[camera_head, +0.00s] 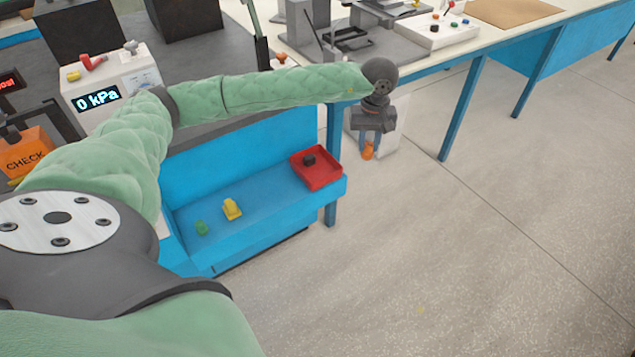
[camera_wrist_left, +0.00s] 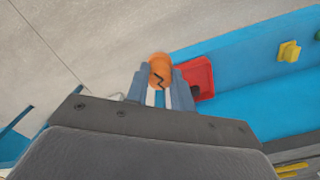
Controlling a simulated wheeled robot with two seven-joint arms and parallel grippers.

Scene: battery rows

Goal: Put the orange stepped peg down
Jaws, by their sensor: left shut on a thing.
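The orange stepped peg (camera_head: 368,150) is held at the fingertips of my left gripper (camera_head: 370,139), out past the right end of the blue shelf. In the left wrist view the peg (camera_wrist_left: 160,71) sits between the two blue-grey fingers of the gripper (camera_wrist_left: 161,84), with a dark zigzag mark on its face. The gripper is shut on it. The peg hangs over the floor area, to the right of the red tray in the head view. My right gripper is not in view.
The red tray (camera_head: 329,179) with a dark block (camera_head: 309,160) stands at the right end of the blue shelf (camera_head: 265,195). A yellow piece (camera_head: 232,209) and a green piece (camera_head: 202,228) lie further left. A worktable (camera_head: 500,35) with fixtures stands behind. The floor at right is clear.

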